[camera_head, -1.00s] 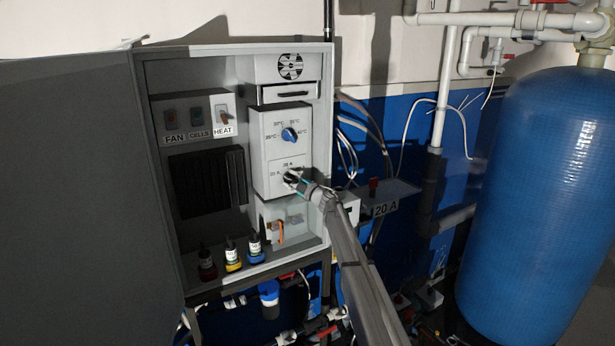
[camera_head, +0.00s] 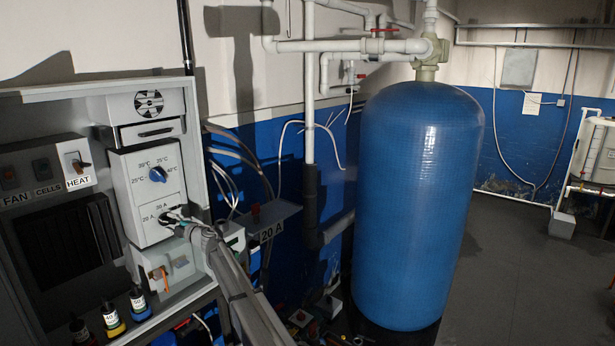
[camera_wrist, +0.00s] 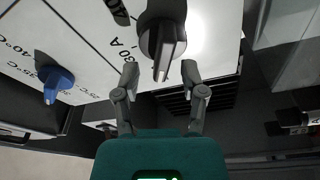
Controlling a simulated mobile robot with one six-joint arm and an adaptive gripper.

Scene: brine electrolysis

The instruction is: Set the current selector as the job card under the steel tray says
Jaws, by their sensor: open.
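The current selector (camera_wrist: 162,42) is a black knob with a light-edged grip bar, at the top middle of the wrist view. My gripper (camera_wrist: 160,74) is open, with one fingertip on each side of the knob's bar; I cannot tell whether they touch it. In the head view my gripper (camera_head: 175,218) is at the lower part of the white control panel (camera_head: 125,190) and largely covers the selector. Labels 20 A and 30 A show around it there. I cannot pick out the steel tray or a readable job card.
A blue temperature knob (camera_head: 158,174) is above the selector. Small bottles (camera_head: 139,302) stand in the cabinet below. A large blue tank (camera_head: 410,200) stands right, with open floor beyond.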

